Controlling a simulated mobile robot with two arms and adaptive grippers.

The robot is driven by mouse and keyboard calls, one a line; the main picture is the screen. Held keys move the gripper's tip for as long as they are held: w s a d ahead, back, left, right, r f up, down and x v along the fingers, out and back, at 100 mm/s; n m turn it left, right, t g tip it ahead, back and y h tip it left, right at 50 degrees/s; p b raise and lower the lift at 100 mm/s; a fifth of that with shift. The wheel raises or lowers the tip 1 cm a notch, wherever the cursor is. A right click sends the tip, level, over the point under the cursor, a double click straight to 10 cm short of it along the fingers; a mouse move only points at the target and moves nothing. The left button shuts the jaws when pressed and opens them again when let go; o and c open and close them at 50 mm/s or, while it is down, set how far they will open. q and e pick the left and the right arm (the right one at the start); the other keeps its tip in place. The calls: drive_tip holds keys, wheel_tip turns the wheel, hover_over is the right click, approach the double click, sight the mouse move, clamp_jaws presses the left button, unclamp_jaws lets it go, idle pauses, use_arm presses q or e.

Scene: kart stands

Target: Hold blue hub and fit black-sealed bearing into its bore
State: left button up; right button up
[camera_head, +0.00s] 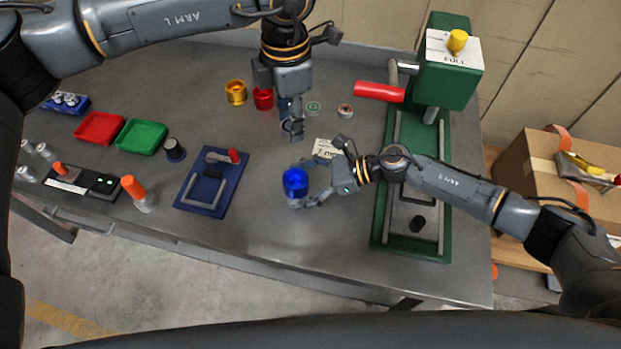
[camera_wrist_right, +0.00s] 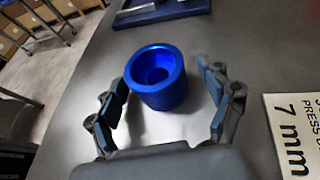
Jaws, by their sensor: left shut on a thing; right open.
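The blue hub (camera_head: 295,183) stands upright on the grey bench, its bore facing up. Two small bearings, one green-ringed (camera_head: 314,108) and one orange-ringed (camera_head: 346,111), lie behind.
A green press (camera_head: 445,200) with a red handle (camera_head: 379,92) stands right. A gold hub (camera_head: 235,92) and red hub (camera_head: 263,98) are at the back. A blue fixture (camera_head: 212,182), green tray (camera_head: 141,137) and red tray (camera_head: 100,128) lie left.

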sight(296, 180)
drive_tip(key=c, duration=1.6)
drive_tip(key=shift+o, duration=0.2)
use_arm(q)
wheel_tip(296, 180, down, 12)
drive_tip(key=m, duration=0.3)
drive_tip(key=shift+f, duration=0.2)
